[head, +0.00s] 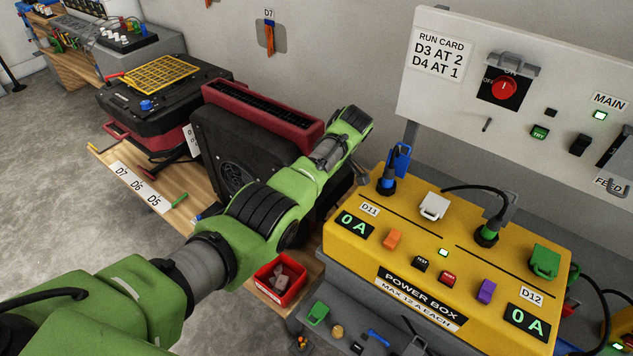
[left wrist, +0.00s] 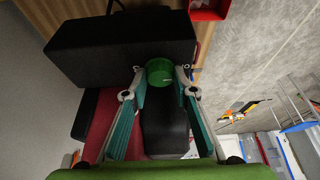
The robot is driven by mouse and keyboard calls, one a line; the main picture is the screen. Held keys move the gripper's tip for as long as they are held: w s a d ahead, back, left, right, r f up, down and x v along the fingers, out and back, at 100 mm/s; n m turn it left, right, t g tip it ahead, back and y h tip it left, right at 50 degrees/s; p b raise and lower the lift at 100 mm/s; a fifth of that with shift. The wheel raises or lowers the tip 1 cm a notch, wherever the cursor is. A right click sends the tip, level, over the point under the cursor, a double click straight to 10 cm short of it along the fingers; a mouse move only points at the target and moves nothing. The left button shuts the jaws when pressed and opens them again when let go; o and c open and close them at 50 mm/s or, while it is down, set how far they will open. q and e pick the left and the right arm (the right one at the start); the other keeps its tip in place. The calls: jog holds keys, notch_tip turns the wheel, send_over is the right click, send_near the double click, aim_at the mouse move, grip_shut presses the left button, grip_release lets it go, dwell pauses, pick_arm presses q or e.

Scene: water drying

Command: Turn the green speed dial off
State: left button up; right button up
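The green dial (left wrist: 159,74) is a round knob on a black machine body, and it shows in the left wrist view. My left gripper (left wrist: 160,69) has its two fingers spread on either side of the dial, with the dial between the fingertips. Narrow gaps seem to show beside the dial; I cannot tell whether either finger touches it. In the head view my left arm reaches over the black and dark red machine (head: 262,102), and the dial and fingertips are hidden there. My right gripper is in neither view.
The yellow power box (head: 380,262), with cables, coloured switches and displays reading 0 A, stands to the right. A red bin (head: 263,287) sits below my arm. Another black machine with a yellow grille (head: 160,72) stands left. A white panel (head: 560,60) rises at the back right.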

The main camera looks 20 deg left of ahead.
pick_arm(q)
jog(key=shift+o, duration=0.3)
jog(key=v, duration=1.2)
jog(key=shift+s+a, duration=0.1)
